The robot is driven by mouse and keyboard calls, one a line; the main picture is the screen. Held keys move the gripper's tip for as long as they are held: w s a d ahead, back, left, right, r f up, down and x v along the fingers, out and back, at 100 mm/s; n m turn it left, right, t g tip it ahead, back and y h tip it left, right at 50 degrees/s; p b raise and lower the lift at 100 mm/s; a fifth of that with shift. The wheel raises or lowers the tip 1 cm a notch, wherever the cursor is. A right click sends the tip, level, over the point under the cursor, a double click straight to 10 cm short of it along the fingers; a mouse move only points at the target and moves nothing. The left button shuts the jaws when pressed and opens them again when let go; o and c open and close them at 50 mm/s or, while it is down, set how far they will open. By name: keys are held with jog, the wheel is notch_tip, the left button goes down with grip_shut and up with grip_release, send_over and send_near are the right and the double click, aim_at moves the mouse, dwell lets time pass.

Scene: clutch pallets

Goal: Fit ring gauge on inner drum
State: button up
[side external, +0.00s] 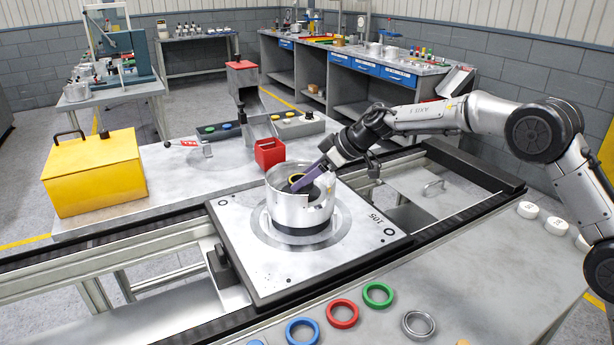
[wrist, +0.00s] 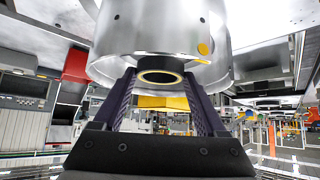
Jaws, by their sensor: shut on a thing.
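A silver open-topped drum (side external: 286,213) stands upright on the square pallet (side external: 240,255) in the side view; its wall fills the top of the wrist view (wrist: 150,30). My gripper (side external: 304,182) reaches down from the right over the drum's rim, its purple fingers partly inside the mouth. It is shut on a dark ring with a yellow edge, the ring gauge (wrist: 160,77), seen between the fingers in the wrist view. The ring also shows inside the drum's mouth in the side view (side external: 301,189). The inner drum is mostly hidden; I cannot tell whether the ring touches it.
Blue (side external: 302,331), red (side external: 342,314), green (side external: 378,294) and silver (side external: 418,324) rings lie on the front bench. A red bin (side external: 269,153) stands behind the drum, and a yellow box (side external: 95,175) stands to the left. The pallet around the drum is clear.

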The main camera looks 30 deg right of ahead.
jog(key=shift+f, duration=0.45)
jog(key=shift+f, duration=0.15)
jog(key=o, duration=1.5)
